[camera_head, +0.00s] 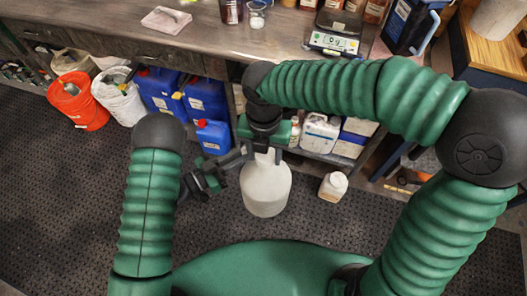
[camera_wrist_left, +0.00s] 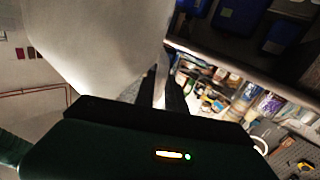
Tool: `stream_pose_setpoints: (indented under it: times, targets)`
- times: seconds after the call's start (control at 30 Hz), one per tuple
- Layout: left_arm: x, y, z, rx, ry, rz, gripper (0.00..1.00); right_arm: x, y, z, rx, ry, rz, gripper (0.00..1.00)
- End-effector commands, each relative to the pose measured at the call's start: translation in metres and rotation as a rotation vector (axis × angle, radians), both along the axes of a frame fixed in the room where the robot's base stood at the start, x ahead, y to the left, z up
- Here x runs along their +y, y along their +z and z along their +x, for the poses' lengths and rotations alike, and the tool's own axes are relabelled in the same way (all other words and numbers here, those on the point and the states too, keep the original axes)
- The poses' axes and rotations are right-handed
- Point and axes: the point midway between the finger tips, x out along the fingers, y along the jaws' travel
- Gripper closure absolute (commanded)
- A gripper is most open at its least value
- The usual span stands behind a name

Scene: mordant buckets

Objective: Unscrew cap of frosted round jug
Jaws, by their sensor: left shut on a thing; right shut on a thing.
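The frosted round jug (camera_head: 266,190) is whitish and upright, held in front of the bench in the head view. Its pale wall fills the upper left of the left wrist view (camera_wrist_left: 100,45). My right gripper (camera_head: 264,152) comes down from above and is shut at the jug's top; the cap is hidden by it. My left gripper (camera_head: 238,160) reaches in from the left and is shut on the jug near its neck. Its dark fingers also show against the jug in the left wrist view (camera_wrist_left: 155,88); the exact contact is hidden.
A small white bottle (camera_head: 333,187) stands on the dark mat right of the jug. Blue jugs (camera_head: 205,98), an orange bucket (camera_head: 78,100) and a white bucket (camera_head: 119,97) stand at the left. The bench (camera_head: 240,45) holds a scale (camera_head: 333,42). Open mat lies at lower left.

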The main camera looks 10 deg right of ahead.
Motion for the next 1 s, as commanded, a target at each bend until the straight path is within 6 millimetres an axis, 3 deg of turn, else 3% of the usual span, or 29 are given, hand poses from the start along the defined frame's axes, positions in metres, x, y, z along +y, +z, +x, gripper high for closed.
stream_pose_setpoints:
  times: [0.13,0.4,0.43,0.57,0.6,0.87,1.0]
  targets:
    - [-0.005,0.003,-0.004,-0.001,-0.017,-0.012,1.00,0.003,0.002,0.004,-0.014,0.170,0.011,1.00]
    - [-0.006,0.003,-0.004,-0.002,-0.018,-0.014,1.00,0.003,0.002,0.004,-0.014,0.188,0.011,1.00]
    - [-0.006,0.003,-0.004,-0.002,-0.018,-0.014,1.00,0.003,0.002,0.004,-0.014,0.188,0.011,0.51]
    - [-0.005,0.003,-0.003,-0.002,-0.015,-0.012,1.00,0.003,0.002,0.003,-0.013,0.187,0.011,0.34]
    - [-0.005,0.003,-0.003,-0.001,-0.014,-0.011,1.00,0.003,0.001,0.003,-0.012,0.187,0.010,0.30]
    - [-0.003,0.002,-0.002,0.000,-0.009,-0.007,1.00,0.002,0.002,0.002,-0.008,0.185,0.007,0.30]
    - [-0.002,0.002,-0.002,-0.001,-0.008,-0.006,1.00,0.001,0.018,0.003,-0.010,0.182,0.006,0.30]
